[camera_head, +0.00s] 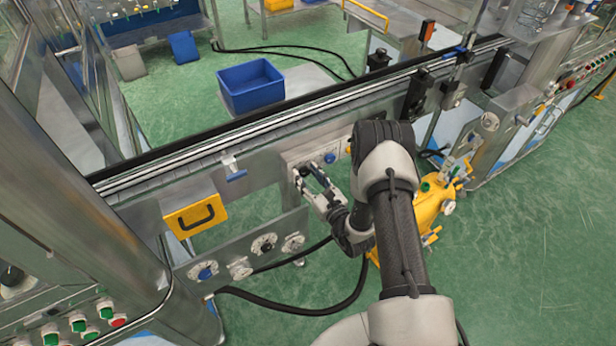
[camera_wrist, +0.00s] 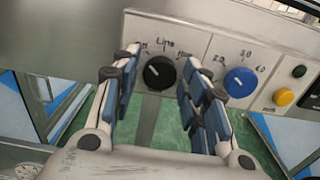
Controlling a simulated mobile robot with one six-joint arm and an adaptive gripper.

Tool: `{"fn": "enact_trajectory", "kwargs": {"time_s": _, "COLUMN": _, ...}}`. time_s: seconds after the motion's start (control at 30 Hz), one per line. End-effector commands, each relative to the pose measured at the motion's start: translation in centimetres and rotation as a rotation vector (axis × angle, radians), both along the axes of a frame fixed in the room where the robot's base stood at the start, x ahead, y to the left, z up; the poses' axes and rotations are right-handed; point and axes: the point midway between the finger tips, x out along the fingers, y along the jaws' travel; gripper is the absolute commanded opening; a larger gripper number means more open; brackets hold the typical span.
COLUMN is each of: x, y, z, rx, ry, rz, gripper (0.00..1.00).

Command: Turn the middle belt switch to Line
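The belt switch is a black rotary knob (camera_wrist: 159,73) on a light panel, in the middle of the wrist view. The word "Line" is printed above it, with other labels to its left and right that are hard to read. A white mark on the knob points to its upper left. My gripper (camera_wrist: 155,85) is open, with one blue-padded finger on each side of the knob and visible gaps between. In the head view my gripper (camera_head: 311,174) reaches to the switch panel (camera_head: 300,158) below the conveyor; the black knob is mostly hidden there.
A blue dial (camera_wrist: 240,82) with numbers sits right of the switch, beside my right finger. A yellow button (camera_wrist: 283,97) and a dark button (camera_wrist: 299,71) are farther right. In the head view a yellow handled panel (camera_head: 196,215) is left and a yellow machine (camera_head: 430,205) right.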

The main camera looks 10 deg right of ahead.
Motion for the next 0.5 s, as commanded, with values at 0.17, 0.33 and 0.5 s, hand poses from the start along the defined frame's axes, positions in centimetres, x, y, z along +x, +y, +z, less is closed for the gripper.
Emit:
{"fn": "enact_trajectory", "kwargs": {"time_s": 0.17, "x": -0.02, "y": -0.01, "z": -0.01, "rx": 0.000, "ry": 0.000, "rz": 0.000, "gripper": 0.27}}
{"fn": "enact_trajectory", "kwargs": {"time_s": 0.33, "x": -0.03, "y": 0.00, "z": -0.02, "rx": 0.000, "ry": 0.000, "rz": 0.000, "gripper": 0.15}}
{"fn": "enact_trajectory", "kwargs": {"time_s": 0.5, "x": -0.03, "y": 0.00, "z": -0.02, "rx": 0.000, "ry": 0.000, "rz": 0.000, "gripper": 0.05}}
